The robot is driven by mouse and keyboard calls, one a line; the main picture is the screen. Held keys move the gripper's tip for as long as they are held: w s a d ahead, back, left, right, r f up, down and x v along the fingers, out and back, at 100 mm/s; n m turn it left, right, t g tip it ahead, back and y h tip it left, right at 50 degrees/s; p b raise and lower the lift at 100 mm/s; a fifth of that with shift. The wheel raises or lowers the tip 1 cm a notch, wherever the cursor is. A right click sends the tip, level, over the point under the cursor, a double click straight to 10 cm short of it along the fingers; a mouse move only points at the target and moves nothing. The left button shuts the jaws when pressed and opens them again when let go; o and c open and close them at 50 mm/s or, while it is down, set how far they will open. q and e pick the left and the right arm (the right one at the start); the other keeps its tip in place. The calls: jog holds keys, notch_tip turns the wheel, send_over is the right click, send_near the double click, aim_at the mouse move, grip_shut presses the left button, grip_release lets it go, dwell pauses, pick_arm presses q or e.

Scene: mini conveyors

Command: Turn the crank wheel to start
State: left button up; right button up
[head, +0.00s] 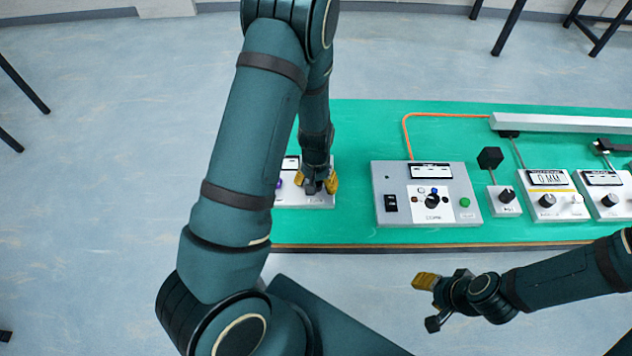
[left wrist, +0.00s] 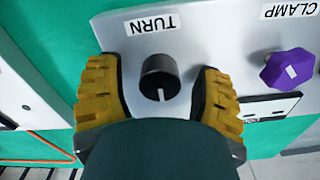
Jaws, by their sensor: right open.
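A black round knob (left wrist: 159,77) with a white line sits under a "TURN" label on a light grey panel (left wrist: 205,35). My left gripper (left wrist: 157,72) is open, with one yellow finger on each side of the knob and gaps between. In the head view my left gripper (head: 317,182) points down at the leftmost grey box (head: 310,201), mostly hiding it. A purple knob (left wrist: 288,68) under a "CLAMP" label is right of the fingers. No part is clearly recognisable as a crank wheel. My right gripper (head: 429,303) is open and empty, in front of the table.
A second grey box (head: 466,171) with a black switch (head: 390,203), a dark dial (head: 432,201) and a green button (head: 464,202) stands to the right. More knob boxes and a pale conveyor bar (head: 560,123) lie further right. An orange cable (head: 405,130) crosses the green tabletop (head: 365,130).

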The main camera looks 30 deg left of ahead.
pick_arm(q)
notch_tip(320, 180, up, 12)
dwell(0.6)
dwell(0.5)
